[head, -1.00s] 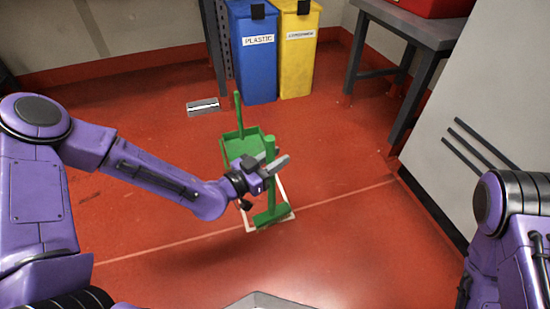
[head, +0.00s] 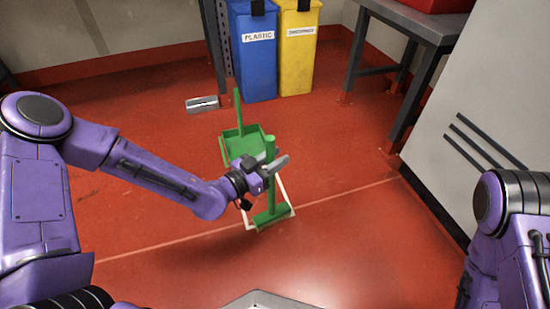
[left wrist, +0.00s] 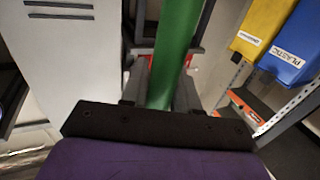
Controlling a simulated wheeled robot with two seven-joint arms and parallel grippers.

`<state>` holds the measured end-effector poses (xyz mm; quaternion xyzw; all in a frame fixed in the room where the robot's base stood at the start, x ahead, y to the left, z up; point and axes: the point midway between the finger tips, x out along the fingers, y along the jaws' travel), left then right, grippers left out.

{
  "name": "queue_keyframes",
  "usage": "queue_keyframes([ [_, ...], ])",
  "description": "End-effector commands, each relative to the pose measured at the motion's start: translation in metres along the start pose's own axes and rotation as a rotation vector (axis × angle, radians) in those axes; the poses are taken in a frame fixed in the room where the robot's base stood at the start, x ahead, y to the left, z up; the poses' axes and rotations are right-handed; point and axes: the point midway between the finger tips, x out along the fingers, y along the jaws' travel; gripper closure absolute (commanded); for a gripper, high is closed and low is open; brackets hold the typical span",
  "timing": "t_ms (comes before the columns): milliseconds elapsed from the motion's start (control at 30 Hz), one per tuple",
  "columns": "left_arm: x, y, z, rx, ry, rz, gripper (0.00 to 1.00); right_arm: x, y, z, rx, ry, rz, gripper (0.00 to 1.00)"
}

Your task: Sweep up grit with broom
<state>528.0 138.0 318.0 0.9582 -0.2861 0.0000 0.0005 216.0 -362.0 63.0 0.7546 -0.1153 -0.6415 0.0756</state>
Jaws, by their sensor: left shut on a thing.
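A green broom (head: 271,190) stands upright, its head low over a white-outlined rectangle (head: 291,205) on the red floor. My left gripper (head: 268,166) is shut on the upper part of the broom's handle. In the left wrist view the green handle (left wrist: 176,45) runs up between the fingers. A green dustpan (head: 243,145) with an upright handle sits just behind the broom, partly hidden by my left gripper. I cannot make out any grit. My right gripper is out of view; only part of that arm shows at the right edge.
A blue plastic bin (head: 254,65) and a yellow bin (head: 297,62) stand at the back. A small grey object (head: 202,104) lies on the floor left of them. A grey table (head: 410,25) and a light cabinet (head: 480,110) bound the right side. The left floor is clear.

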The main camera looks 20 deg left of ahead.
Motion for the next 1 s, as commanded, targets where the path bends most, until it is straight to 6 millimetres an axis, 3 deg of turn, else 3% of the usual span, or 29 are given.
queue_keyframes([
  [1000, 0.029, -0.069, 0.001, 0.005, -0.001, -0.002, 1.0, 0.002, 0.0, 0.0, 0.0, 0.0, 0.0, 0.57],
])
